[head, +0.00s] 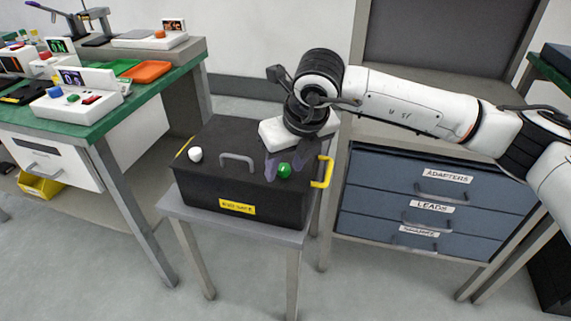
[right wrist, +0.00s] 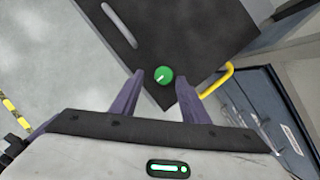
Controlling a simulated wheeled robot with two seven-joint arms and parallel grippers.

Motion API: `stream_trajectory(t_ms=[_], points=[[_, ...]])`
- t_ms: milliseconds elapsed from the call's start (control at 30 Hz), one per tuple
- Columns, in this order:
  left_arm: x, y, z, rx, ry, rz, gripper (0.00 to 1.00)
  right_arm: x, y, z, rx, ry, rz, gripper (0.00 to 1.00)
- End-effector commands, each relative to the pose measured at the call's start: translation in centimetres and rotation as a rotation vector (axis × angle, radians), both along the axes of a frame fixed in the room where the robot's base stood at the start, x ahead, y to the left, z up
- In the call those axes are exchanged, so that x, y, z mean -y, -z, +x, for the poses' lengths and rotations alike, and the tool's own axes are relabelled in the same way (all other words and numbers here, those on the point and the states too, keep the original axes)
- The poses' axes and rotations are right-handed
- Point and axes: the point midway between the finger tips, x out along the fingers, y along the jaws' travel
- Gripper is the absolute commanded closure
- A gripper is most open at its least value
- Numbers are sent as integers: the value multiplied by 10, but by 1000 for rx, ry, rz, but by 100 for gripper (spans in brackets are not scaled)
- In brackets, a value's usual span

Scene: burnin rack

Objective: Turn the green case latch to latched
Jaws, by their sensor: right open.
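The green case latch (head: 284,170) is a round green knob on the lid of the black case (head: 240,200), near its right front corner. In the right wrist view the green latch (right wrist: 163,74) shows a white pointer mark toward its lower left. My right gripper (head: 285,170) is above the case lid, its purple fingers open on both sides of the latch. In the right wrist view the fingers of the right gripper (right wrist: 160,90) stand apart, with the latch between and slightly beyond the tips; contact is not visible. My left gripper is not in view.
The case stands on a small grey table (head: 185,208). It has a white knob (head: 195,154), a grey lid handle (head: 237,160) and a yellow side handle (head: 323,172). A green-topped bench (head: 90,130) is at left, a blue drawer cabinet (head: 400,205) at right.

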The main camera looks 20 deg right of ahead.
Motion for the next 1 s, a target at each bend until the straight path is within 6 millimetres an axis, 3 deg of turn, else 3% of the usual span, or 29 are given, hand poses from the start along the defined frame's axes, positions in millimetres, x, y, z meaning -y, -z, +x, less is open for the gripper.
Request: stream_trajectory(t_ms=[67, 333, 667, 1000], points=[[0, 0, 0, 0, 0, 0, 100, 0, 0, 0, 0, 0, 0, 59], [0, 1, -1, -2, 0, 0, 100, -1, 0, 0, 0, -2, 2, 100], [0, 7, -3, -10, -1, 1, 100, -2, 0, 0, 1, -41, 5, 100], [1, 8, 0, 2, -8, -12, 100, 2, 1, 2, 3, -261, 5, 100]])
